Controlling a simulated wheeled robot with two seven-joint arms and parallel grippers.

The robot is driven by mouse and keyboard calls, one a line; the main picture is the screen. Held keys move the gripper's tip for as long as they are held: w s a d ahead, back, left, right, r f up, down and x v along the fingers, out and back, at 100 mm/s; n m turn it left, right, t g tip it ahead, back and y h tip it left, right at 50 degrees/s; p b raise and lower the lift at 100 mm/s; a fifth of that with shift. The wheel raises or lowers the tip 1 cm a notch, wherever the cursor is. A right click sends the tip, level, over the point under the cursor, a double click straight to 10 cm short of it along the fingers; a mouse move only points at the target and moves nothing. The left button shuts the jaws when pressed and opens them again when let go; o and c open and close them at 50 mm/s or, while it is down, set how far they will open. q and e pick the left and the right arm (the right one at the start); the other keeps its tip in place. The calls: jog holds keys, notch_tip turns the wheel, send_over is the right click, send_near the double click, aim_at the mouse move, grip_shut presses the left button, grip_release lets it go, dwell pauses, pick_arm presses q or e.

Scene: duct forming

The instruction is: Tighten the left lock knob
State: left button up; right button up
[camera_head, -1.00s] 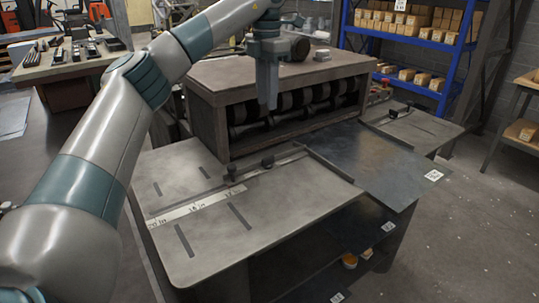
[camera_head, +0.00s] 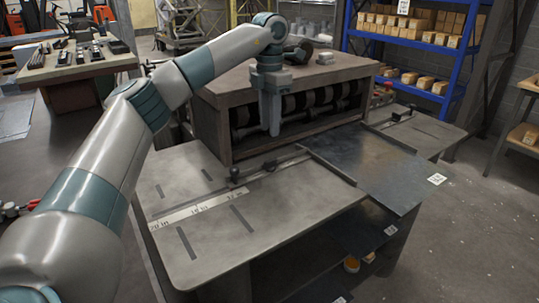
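Two small dark knobs stand on the left wing of the metal table (camera_head: 205,245), by the guide bar behind the printed inch scale. One knob (camera_head: 234,175) is at the bar's left end, the other (camera_head: 270,165) a little to its right. The frames do not mark which is the left lock knob. My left gripper (camera_head: 271,132) points down in front of the roller machine's opening, above and behind the right-hand knob, apart from both knobs. Its fingers look close together and I see nothing held; its opening is unclear. My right gripper is out of view.
The roller machine (camera_head: 212,122) stands behind the wing. A dark metal sheet (camera_head: 370,160) lies on the table to the right. Another dark fitting (camera_head: 402,115) sits on the far right wing. Blue shelves (camera_head: 440,62) with boxes stand behind. The wing's front is clear.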

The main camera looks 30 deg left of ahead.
aim_at(271, 165)
pick_arm(q)
notch_tip(271, 165, down, 10)
jog(key=shift+f+p, duration=0.2)
jog(key=shift+p, duration=0.2)
grip_shut()
